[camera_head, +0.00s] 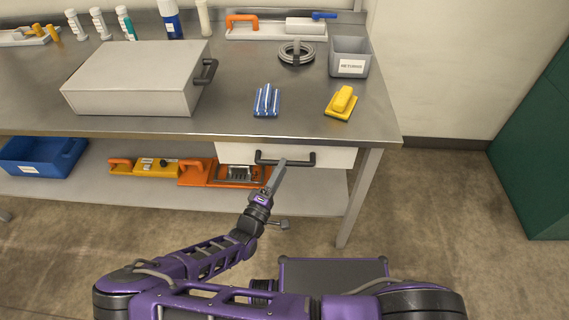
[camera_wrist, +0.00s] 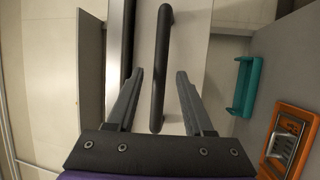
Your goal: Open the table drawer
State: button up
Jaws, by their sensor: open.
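The table drawer (camera_head: 335,157) is a pale front panel under the right part of the steel table's front edge; none of its inside shows. Its black bar handle (camera_head: 300,162) runs across the panel, and in the wrist view the handle (camera_wrist: 163,35) runs upright in the picture. My gripper (camera_head: 278,168) is at the handle, with its fingers open. In the wrist view my gripper (camera_wrist: 160,73) has one finger on each side of the handle's lower part, with gaps visible on both sides.
The steel table (camera_head: 225,124) carries a grey case (camera_head: 135,85), a blue clamp-like item (camera_head: 267,101), a yellow block (camera_head: 341,102) and a labelled grey bin (camera_head: 349,57). The lower shelf holds orange tools (camera_head: 205,172) and a blue bin (camera_head: 42,157). A table leg (camera_head: 358,198) stands right of the drawer.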

jog(key=shift+x, duration=1.45)
jog(key=shift+c, duration=0.4)
grip_shut()
